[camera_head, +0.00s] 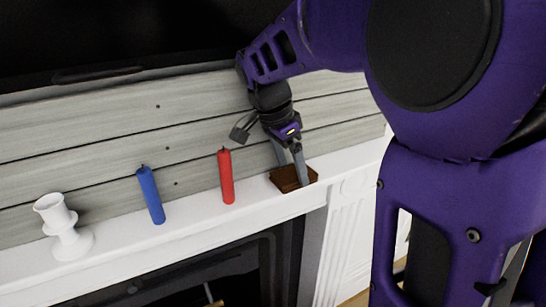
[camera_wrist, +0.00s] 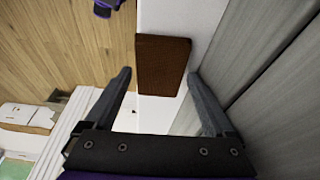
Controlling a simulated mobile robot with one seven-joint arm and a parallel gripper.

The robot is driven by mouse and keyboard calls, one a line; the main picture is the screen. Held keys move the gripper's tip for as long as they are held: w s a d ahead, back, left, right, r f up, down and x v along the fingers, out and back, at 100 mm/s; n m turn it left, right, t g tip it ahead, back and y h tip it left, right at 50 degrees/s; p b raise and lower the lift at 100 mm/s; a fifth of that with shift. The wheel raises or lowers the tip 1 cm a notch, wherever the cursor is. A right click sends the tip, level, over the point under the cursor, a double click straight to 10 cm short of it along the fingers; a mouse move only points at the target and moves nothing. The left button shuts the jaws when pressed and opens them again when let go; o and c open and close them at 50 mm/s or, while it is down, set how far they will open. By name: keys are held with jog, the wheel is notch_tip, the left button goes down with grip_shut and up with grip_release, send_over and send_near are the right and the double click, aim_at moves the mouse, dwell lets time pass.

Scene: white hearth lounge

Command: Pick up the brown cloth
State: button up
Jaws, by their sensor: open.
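The brown cloth (camera_head: 290,178) lies as a small flat rectangle on the white mantel shelf, right of the red candle. In the wrist view the brown cloth (camera_wrist: 162,66) lies ahead, between the two fingers in the picture and mostly beyond their tips. My gripper (camera_head: 291,183) is open and points down at the cloth in the head view. One finger hides part of the cloth there. In the wrist view my gripper (camera_wrist: 160,75) has its fingers wide apart with nothing between them. I cannot tell if a finger touches the cloth.
On the mantel (camera_head: 190,231) stand a red candle (camera_head: 226,178), a blue candle (camera_head: 151,196) and a white candle holder (camera_head: 65,228), left of my gripper. The grey plank wall (camera_head: 100,140) rises close behind. A dark screen (camera_head: 110,35) hangs above. The fireplace opening lies below.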

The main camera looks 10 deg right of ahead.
jog(key=shift+d+f, duration=0.15)
jog(key=shift+f, duration=0.35)
jog(key=shift+f, duration=0.2)
jog(key=shift+r, duration=0.1)
jog(key=c, duration=1.1)
jog(key=shift+o, duration=0.2)
